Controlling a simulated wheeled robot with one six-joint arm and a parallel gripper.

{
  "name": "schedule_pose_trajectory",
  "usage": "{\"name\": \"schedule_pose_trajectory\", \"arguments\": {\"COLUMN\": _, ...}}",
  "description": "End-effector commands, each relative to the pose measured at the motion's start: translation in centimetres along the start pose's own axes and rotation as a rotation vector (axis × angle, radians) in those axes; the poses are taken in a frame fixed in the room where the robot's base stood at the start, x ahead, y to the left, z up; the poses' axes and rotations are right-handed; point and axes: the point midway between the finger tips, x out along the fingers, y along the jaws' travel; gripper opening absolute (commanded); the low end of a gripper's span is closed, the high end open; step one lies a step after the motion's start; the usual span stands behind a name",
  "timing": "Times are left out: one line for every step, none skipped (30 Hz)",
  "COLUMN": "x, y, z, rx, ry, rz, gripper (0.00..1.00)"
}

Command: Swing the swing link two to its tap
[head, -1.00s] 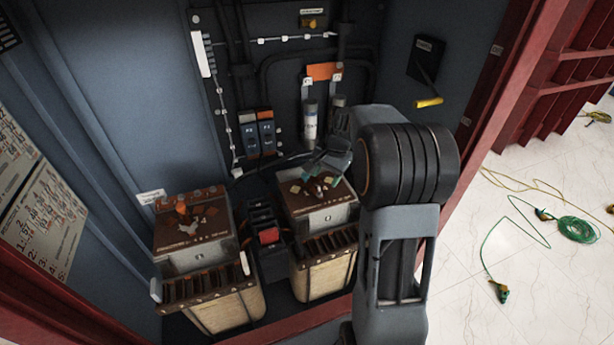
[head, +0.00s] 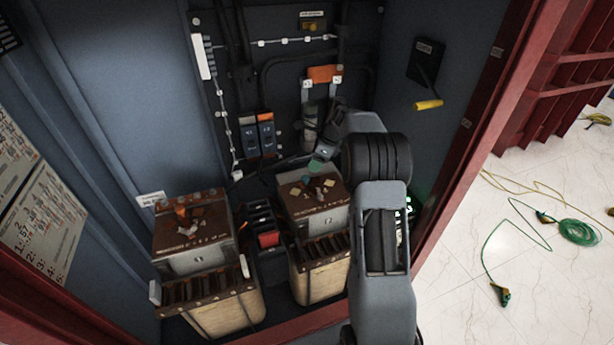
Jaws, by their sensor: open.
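The right transformer (head: 318,222) stands in the cabinet with a brown top carrying several small coloured tap pads and pale pieces. A pale piece (head: 328,184) lies on that top. It may be swing link two, but it is too small to tell which tap it points to. My gripper (head: 318,164) is open above the back edge of this top, and its fingertips are small and partly hidden by my wrist. I see no link held between them, and contact cannot be told. The left transformer (head: 195,262) has a similar top with an orange piece (head: 181,211).
A black block with a red front (head: 268,239) stands between the transformers. Breakers (head: 258,135) and a grey cylinder (head: 309,118) are on the back wall. A yellow-handled lever (head: 428,104) is on the right wall. Cables (head: 578,231) lie on the floor outside.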

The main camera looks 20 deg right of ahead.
Motion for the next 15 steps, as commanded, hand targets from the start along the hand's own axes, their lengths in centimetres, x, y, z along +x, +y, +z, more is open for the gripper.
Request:
{"name": "schedule_pose_trajectory", "arguments": {"x": 1.1, "y": 0.0, "z": 0.0, "rx": 0.0, "ry": 0.001, "rz": 0.004, "gripper": 0.56}}
{"name": "schedule_pose_trajectory", "arguments": {"x": 1.7, "y": 0.0, "z": 0.0, "rx": 0.0, "ry": 0.001, "rz": 0.004, "gripper": 0.56}}
{"name": "schedule_pose_trajectory", "arguments": {"x": 2.4, "y": 0.0, "z": 0.0, "rx": -0.001, "ry": 0.001, "rz": 0.002, "gripper": 0.56}}
{"name": "schedule_pose_trajectory", "arguments": {"x": 3.0, "y": 0.1, "z": 0.0, "rx": -0.001, "ry": 0.002, "rz": 0.003, "gripper": 0.56}}
{"name": "schedule_pose_trajectory", "arguments": {"x": 3.5, "y": 0.1, "z": 0.0, "rx": -0.001, "ry": 0.002, "rz": 0.003, "gripper": 0.56}}
{"name": "schedule_pose_trajectory", "arguments": {"x": 4.1, "y": 0.0, "z": 0.0, "rx": -0.001, "ry": 0.001, "rz": 0.002, "gripper": 0.56}}
{"name": "schedule_pose_trajectory", "arguments": {"x": 4.6, "y": 0.1, "z": 0.0, "rx": -0.001, "ry": 0.001, "rz": 0.003, "gripper": 0.56}}
{"name": "schedule_pose_trajectory", "arguments": {"x": 5.1, "y": 0.1, "z": 0.0, "rx": -0.001, "ry": 0.001, "rz": 0.003, "gripper": 0.56}}
{"name": "schedule_pose_trajectory", "arguments": {"x": 5.6, "y": 0.1, "z": 0.0, "rx": 0.0, "ry": 0.001, "rz": 0.002, "gripper": 0.56}}
{"name": "schedule_pose_trajectory", "arguments": {"x": 5.9, "y": 0.0, "z": 0.0, "rx": 0.0, "ry": 0.001, "rz": 0.002, "gripper": 0.56}}
{"name": "schedule_pose_trajectory", "arguments": {"x": 6.3, "y": 0.0, "z": 0.0, "rx": 0.0, "ry": 0.001, "rz": 0.002, "gripper": 0.56}}
{"name": "schedule_pose_trajectory", "arguments": {"x": 6.7, "y": 0.0, "z": 0.0, "rx": 0.0, "ry": 0.001, "rz": 0.001, "gripper": 0.56}}
{"name": "schedule_pose_trajectory", "arguments": {"x": 7.0, "y": 0.0, "z": 0.0, "rx": -0.001, "ry": 0.001, "rz": 0.001, "gripper": 0.56}}
{"name": "schedule_pose_trajectory", "arguments": {"x": 7.2, "y": 0.0, "z": 0.0, "rx": -0.001, "ry": 0.001, "rz": 0.001, "gripper": 0.56}}
{"name": "schedule_pose_trajectory", "arguments": {"x": 7.5, "y": 0.0, "z": 0.0, "rx": -0.002, "ry": 0.001, "rz": 0.001, "gripper": 0.56}}
